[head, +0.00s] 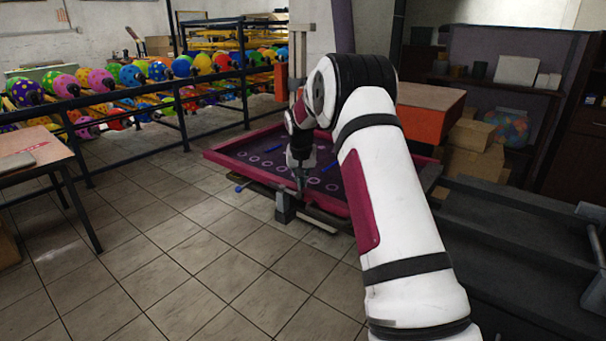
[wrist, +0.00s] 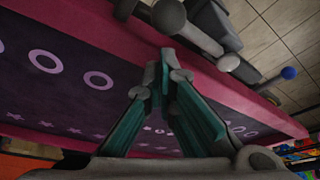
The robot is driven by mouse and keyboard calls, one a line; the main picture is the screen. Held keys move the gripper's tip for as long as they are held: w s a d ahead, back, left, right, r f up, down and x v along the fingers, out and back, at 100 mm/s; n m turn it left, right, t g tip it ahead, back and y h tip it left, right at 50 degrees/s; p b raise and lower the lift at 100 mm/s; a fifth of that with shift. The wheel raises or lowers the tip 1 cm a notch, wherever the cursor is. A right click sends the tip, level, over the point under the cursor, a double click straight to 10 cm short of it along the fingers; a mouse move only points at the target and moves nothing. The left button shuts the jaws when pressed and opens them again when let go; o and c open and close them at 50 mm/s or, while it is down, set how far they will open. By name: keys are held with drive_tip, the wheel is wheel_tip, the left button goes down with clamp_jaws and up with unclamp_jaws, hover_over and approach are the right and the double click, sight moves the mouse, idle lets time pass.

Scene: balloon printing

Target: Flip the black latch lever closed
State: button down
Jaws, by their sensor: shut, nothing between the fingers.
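A dark grey clamp (head: 285,207) sits at the near edge of the magenta screen frame (head: 232,166). My gripper (head: 302,180) points down over the frame's near edge, beside the clamp. In the wrist view its fingers (wrist: 167,58) are shut and empty, with the tips close to the bar. I cannot tell whether they touch it. The lever is too small to make out in the head view.
A blue-knobbed rod (wrist: 288,73) sticks out beside the frame. Dark railings (head: 180,110) and racks of colourful balloons stand at the back left, and a table (head: 35,165) at the left. Cardboard boxes (head: 470,160) are at the right. The tiled floor in front is clear.

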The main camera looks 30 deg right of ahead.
sight(281, 191)
drive_tip(key=shift+s+a, duration=0.25)
drive_tip(key=shift+s, duration=0.05)
drive_tip(key=shift+s+a+f+m+b, duration=0.1)
drive_tip(key=shift+s+a+m+b, duration=0.25)
drive_tip(key=shift+m+b, duration=0.4)
idle(0.4)
drive_tip(key=a+m+b, duration=0.1)
drive_tip(key=m+g+h, duration=0.1)
drive_tip(key=m, duration=0.1)
drive_tip(key=shift+s+a+b, duration=0.35)
drive_tip(key=shift+b, duration=0.05)
drive_tip(key=a+m+g+b, duration=0.1)
drive_tip(key=m, duration=0.1)
drive_tip(key=a+m+g+b, duration=0.1)
drive_tip(key=a+m, duration=0.1)
drive_tip(key=m, duration=0.1)
drive_tip(key=a+m+g+b, duration=0.1)
drive_tip(key=m, duration=0.2)
drive_tip(key=shift+s+a+m+h, duration=0.15)
drive_tip(key=shift+m+h, duration=0.1)
drive_tip(key=shift+h, duration=0.05)
drive_tip(key=a+m, duration=0.1)
drive_tip(key=m, duration=0.1)
drive_tip(key=w+a+m+g+b, duration=0.1)
drive_tip(key=m, duration=0.1)
drive_tip(key=shift+w+a, duration=0.15)
drive_tip(key=shift+a, duration=0.1)
drive_tip(key=shift+w, duration=0.1)
